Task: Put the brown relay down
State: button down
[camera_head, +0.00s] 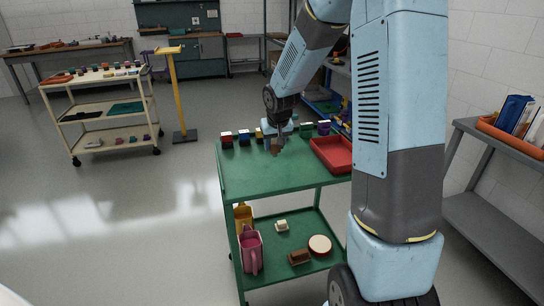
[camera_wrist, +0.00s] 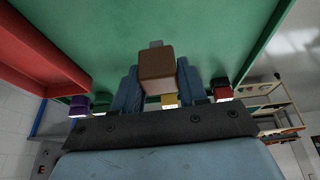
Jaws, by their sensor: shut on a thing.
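The brown relay (camera_wrist: 157,68) is a small block held between the two blue fingers of my gripper (camera_wrist: 158,86), in the wrist view. In the head view my gripper (camera_head: 277,141) is over the far part of the green cart top, with the brown relay (camera_head: 275,150) at its tip. The gripper is shut on the relay. Whether the relay touches the green top (camera_head: 265,176) cannot be told. My fingers hide part of its sides.
Several coloured relays, including a red one (camera_head: 227,139), a yellow one (camera_head: 259,135) and a purple one (camera_head: 323,127), line the cart's far edge. A red tray (camera_head: 333,153) is at right. The near green top is clear. A cream cart (camera_head: 105,105) stands at left.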

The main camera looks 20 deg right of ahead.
jog(key=w+f, duration=0.3)
jog(key=f, duration=0.1)
jog(key=shift+w+d, duration=0.1)
jog(key=shift+d, duration=0.15)
jog(key=shift+f, duration=1.5)
jog(key=shift+f, duration=0.1)
jog(key=c, duration=0.6)
grip_release()
jog(key=shift+w, duration=0.1)
